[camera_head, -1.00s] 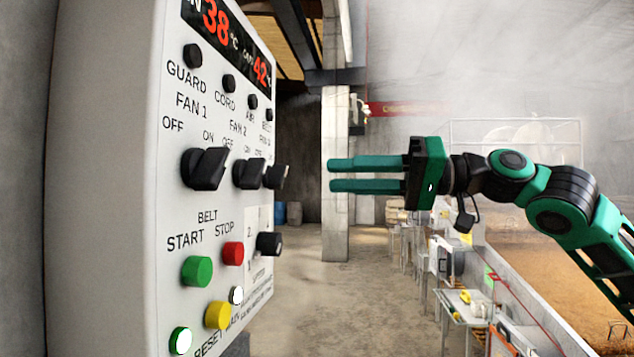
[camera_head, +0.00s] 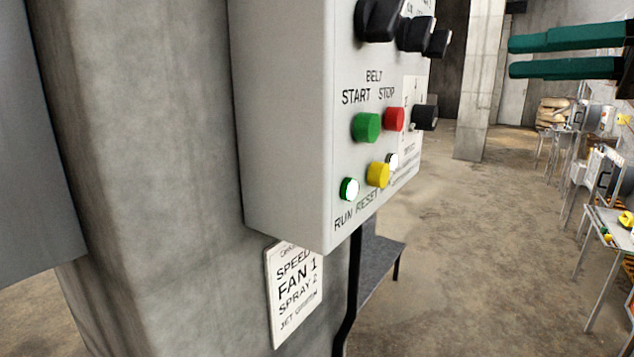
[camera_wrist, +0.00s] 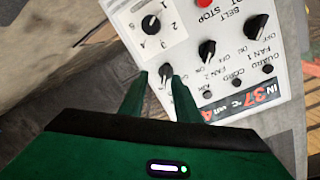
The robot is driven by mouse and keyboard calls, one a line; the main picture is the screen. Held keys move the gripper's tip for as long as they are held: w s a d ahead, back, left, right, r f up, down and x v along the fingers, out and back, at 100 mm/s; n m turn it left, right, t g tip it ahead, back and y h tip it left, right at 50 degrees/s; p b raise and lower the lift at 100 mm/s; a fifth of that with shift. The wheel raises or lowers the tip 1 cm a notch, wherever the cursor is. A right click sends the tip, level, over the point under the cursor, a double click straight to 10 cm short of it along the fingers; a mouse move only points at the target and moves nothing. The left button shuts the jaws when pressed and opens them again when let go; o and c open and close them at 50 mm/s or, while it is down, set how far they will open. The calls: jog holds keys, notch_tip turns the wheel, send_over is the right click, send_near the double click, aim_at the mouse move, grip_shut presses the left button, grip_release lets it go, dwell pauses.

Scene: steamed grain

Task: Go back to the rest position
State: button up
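My gripper (camera_head: 512,57) is at the upper right of the head view, its two green fingers parallel with a gap between them. It is open and empty, to the right of the control panel (camera_head: 285,110) and apart from it. In the wrist view my gripper (camera_wrist: 160,82) points towards the panel face (camera_wrist: 205,85), which appears upside down. A small black knob shows beyond the fingertips. The rest of my arm is out of the head view.
The panel has a green start button (camera_head: 366,128), a red stop button (camera_head: 394,119), a yellow reset button (camera_head: 378,174) and a lit green run lamp (camera_head: 349,189). A sign (camera_head: 294,294) hangs below on the concrete pillar (camera_head: 150,190). Open floor (camera_head: 460,250) lies to the right.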

notch_tip(320, 180, down, 26)
jog(key=s+d+m+g+h, duration=0.3)
jog(key=m+h, duration=0.1)
jog(key=h, duration=0.7)
jog(key=s+d+f+m+g+h, duration=0.1)
jog(key=s+d+f+m+g, duration=0.1)
jog(key=s+f, duration=0.4)
jog(key=s+d+f+m+g, duration=0.2)
jog(key=s+d+f+g, duration=0.3)
jog(key=f, duration=0.8)
jog(key=shift+s+d+f+m+g+h, duration=0.15)
jog(key=shift+s+m+g+h, duration=0.25)
jog(key=shift+s+g, duration=0.35)
jog(key=shift+s+t, duration=0.1)
jog(key=shift+t, duration=0.15)
jog(key=shift+w+f, duration=0.2)
jog(key=shift+w, duration=0.45)
